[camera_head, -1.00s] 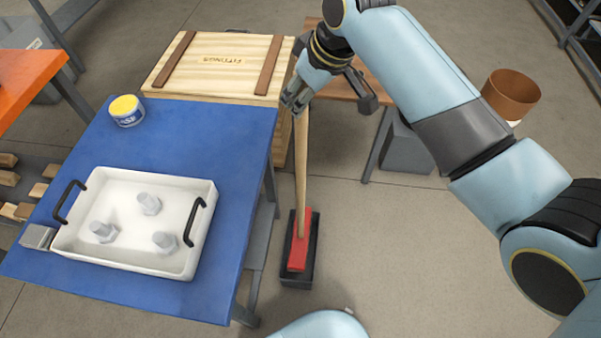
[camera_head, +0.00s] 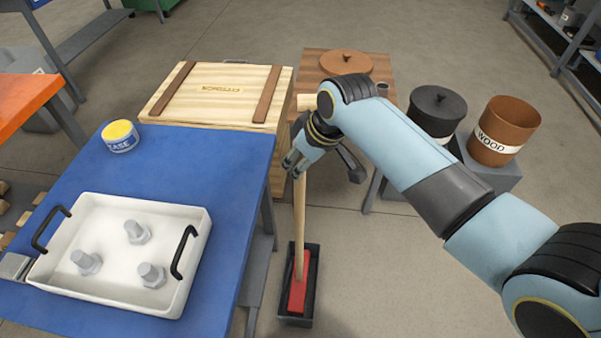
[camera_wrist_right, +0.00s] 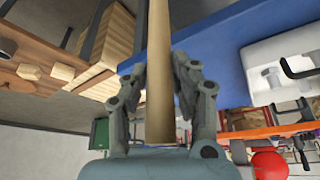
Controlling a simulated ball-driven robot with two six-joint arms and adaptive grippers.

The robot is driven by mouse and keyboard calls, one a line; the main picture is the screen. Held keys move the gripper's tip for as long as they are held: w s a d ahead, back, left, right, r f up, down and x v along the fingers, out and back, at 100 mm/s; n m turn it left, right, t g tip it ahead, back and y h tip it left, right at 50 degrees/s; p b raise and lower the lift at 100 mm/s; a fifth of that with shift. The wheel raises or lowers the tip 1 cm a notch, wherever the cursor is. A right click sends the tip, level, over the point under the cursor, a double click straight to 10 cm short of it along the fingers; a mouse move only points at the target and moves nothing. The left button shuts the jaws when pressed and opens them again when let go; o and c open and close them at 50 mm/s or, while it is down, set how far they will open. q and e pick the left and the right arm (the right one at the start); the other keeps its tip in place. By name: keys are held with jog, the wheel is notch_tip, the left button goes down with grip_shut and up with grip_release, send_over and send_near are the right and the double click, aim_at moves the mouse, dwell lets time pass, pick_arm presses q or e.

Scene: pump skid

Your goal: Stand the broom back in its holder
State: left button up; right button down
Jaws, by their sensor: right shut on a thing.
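The broom (camera_head: 300,225) stands nearly upright, with a pale wooden handle and a red head. Its red head (camera_head: 298,292) sits within the outline of a black open-topped holder (camera_head: 309,310) on the floor; whether it rests on the bottom I cannot tell. My right gripper (camera_head: 294,163) is shut on the upper part of the handle, above the holder. In the right wrist view the handle (camera_wrist_right: 159,50) passes between the two fingers, with its end close to the palm. My left gripper is not in view.
A blue table (camera_head: 190,160) with a white tray (camera_head: 110,300) of bolts stands left of the broom. A wooden crate (camera_head: 220,105) stands behind. A brown side table (camera_head: 340,60), a black pot (camera_head: 437,110) and a WOOD bin (camera_head: 500,140) stand right. Floor right of the holder is clear.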

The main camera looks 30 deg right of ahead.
notch_tip(320, 180, down, 3)
jog(key=shift+r, duration=0.1)
jog(key=c, duration=1.1)
grip_release()
jog(key=shift+s, duration=0.1)
jog(key=shift+o, duration=0.2)
